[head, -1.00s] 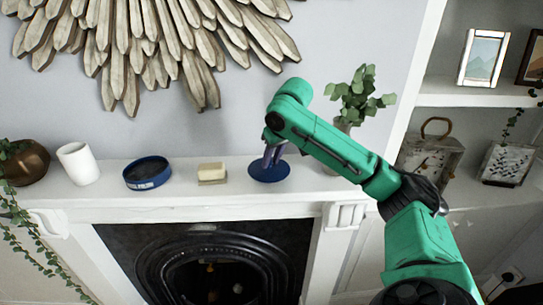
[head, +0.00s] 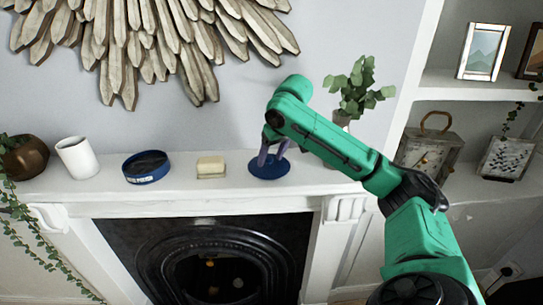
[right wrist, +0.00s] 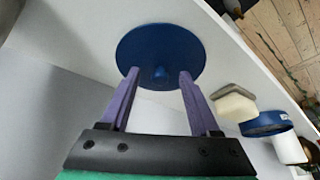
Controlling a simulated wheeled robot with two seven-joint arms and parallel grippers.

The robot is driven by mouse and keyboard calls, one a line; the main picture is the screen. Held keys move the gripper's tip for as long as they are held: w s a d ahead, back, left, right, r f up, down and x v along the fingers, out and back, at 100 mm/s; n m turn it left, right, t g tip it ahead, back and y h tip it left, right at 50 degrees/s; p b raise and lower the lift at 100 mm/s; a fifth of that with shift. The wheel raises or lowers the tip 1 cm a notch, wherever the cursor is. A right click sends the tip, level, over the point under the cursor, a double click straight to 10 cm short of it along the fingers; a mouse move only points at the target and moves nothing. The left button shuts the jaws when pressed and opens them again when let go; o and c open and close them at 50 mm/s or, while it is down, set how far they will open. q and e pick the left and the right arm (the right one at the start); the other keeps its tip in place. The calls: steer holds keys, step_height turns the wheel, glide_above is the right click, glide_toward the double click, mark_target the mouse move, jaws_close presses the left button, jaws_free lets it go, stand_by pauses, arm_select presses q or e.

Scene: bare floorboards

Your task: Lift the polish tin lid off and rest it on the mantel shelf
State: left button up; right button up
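The blue polish tin (head: 146,177) stands open on the white mantel shelf (head: 225,194), with dark polish showing inside. It also shows in the right wrist view (right wrist: 268,124). Its round blue lid (head: 270,172) lies flat on the shelf to the right of the tin, knob up. In the right wrist view the lid (right wrist: 160,45) has its knob between my right gripper's fingertips (right wrist: 158,74), with a gap on each side. My right gripper (head: 272,163) is open just above the lid. My left gripper is out of view.
A sponge-like cream block (head: 211,168) sits between tin and lid. A white cup (head: 77,158) and brown pot (head: 26,158) stand left. A leafy plant (head: 357,92) stands right, behind my arm. The sunburst decoration (head: 160,40) hangs above; the fireplace (head: 205,255) is below.

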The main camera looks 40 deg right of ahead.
steer(key=shift+s+r, duration=0.1)
steer(key=shift+r, duration=0.3)
steer(key=v, duration=1.3)
steer(key=shift+s+r+p, duration=0.2)
steer(key=shift+r+p, duration=0.1)
steer(key=shift+w, duration=0.15)
